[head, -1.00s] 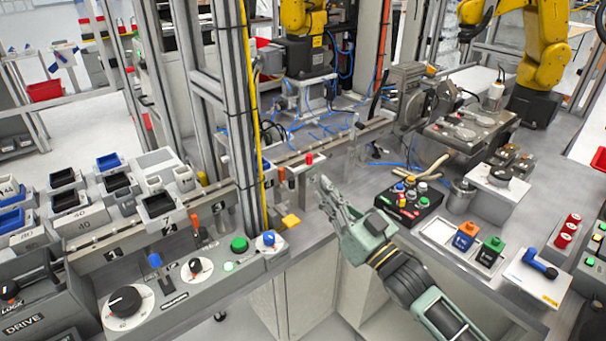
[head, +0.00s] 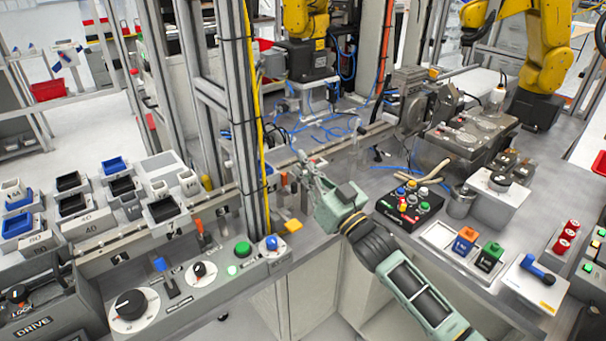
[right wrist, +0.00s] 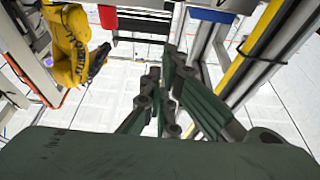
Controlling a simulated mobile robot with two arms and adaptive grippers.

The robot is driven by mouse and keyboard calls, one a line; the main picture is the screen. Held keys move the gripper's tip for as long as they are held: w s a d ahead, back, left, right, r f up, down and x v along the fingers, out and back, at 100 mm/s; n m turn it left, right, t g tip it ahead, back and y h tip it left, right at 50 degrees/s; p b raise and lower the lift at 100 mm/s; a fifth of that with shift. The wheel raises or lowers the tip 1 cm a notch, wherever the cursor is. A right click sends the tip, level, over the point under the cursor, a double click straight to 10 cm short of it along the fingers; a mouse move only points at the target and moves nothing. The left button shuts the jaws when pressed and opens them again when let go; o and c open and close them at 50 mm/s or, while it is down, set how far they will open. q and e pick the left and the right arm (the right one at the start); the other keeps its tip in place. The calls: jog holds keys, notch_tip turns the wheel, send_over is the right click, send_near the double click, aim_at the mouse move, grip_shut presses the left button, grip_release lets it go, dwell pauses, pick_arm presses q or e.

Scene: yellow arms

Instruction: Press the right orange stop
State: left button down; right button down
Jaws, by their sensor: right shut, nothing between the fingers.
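A small upright orange stop (head: 284,178) stands on the grey rail by the frame post. Another upright orange piece (head: 200,228) stands farther left along the rail. My right gripper (head: 300,166) is shut and empty. Its fingertips are close to the right side of the right orange stop, slightly above it in the picture; I cannot tell whether they touch. The right wrist view shows the dark green fingers (right wrist: 166,88) close together, with no orange stop visible there. My left gripper is not in view.
A control panel with a green button (head: 242,249) and knobs is to the left. The vertical post with a yellow cable (head: 256,130) stands close left. A black button box (head: 408,204) is to the right.

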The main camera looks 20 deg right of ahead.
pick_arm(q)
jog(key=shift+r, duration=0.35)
pick_arm(e)
jog(key=f, duration=0.3)
jog(key=shift+w+a+f, duration=0.15)
jog(key=shift+w+f, duration=0.15)
jog(key=shift+f, duration=0.1)
